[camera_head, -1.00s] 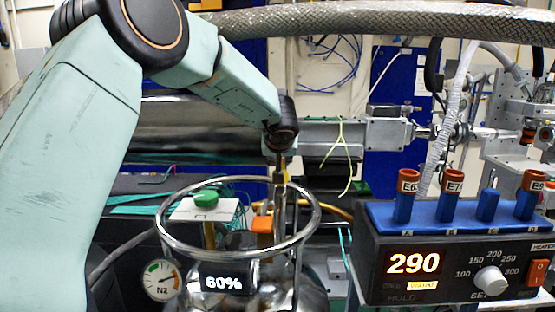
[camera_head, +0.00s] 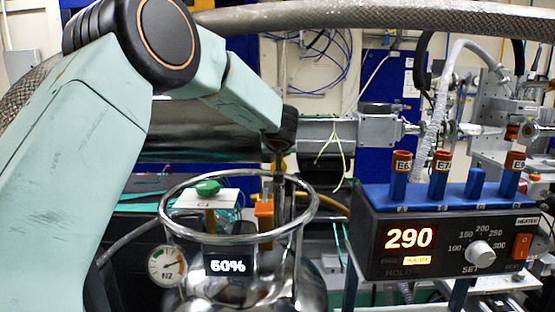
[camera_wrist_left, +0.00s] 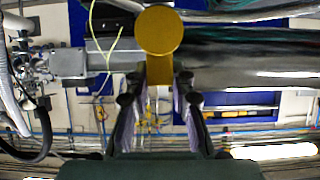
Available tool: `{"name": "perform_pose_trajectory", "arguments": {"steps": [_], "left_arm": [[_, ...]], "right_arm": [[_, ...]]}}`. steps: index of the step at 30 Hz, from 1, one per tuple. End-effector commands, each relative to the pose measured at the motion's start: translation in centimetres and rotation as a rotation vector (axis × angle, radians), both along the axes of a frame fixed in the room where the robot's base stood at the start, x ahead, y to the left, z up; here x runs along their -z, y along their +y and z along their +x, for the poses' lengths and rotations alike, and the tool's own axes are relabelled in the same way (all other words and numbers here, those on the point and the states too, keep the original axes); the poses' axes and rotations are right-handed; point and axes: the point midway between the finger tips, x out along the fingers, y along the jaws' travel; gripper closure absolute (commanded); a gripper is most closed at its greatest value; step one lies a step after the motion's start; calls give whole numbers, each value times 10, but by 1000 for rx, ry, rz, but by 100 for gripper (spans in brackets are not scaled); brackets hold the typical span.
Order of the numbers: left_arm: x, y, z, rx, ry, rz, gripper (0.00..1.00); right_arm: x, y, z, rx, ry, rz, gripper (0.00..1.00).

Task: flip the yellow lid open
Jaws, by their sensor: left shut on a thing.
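The yellow lid (camera_wrist_left: 159,32) shows in the left wrist view as a round yellow disc with a narrow yellow part below it, reaching between the fingers. My left gripper (camera_wrist_left: 160,88) is shut on this narrow part. In the head view my left gripper (camera_head: 279,178) points down behind the far side of the glass-like rim of a round vessel (camera_head: 172,228). Only a small yellowish patch shows there below the wrist, so the lid's tilt and its hinge cannot be told. My right gripper is in neither view.
A heater box (camera_head: 450,255) reading 290 stands at the right, with several orange-capped blue pieces on top. A green-knobbed white plate (camera_head: 190,201) and an orange block (camera_head: 264,212) show through the vessel's rim. A thick braided hose (camera_head: 400,18) crosses above.

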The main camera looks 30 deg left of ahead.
Motion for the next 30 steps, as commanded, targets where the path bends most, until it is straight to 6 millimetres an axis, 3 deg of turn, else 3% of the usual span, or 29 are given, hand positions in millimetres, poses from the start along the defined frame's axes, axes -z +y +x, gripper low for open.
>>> {"name": "perform_pose_trajectory", "arguments": {"steps": [11, 12, 20, 30], "left_arm": [[-3, -1, -1, -1, -8, 2, 100], [-3, -1, -2, -1, -8, 2, 76], [-2, -1, -4, 0, -6, 2, 54], [-2, -2, -5, 0, -4, 1, 53]], "right_arm": [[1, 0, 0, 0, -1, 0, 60], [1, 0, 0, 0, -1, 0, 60], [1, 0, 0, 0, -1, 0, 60], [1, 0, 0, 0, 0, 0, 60]]}}
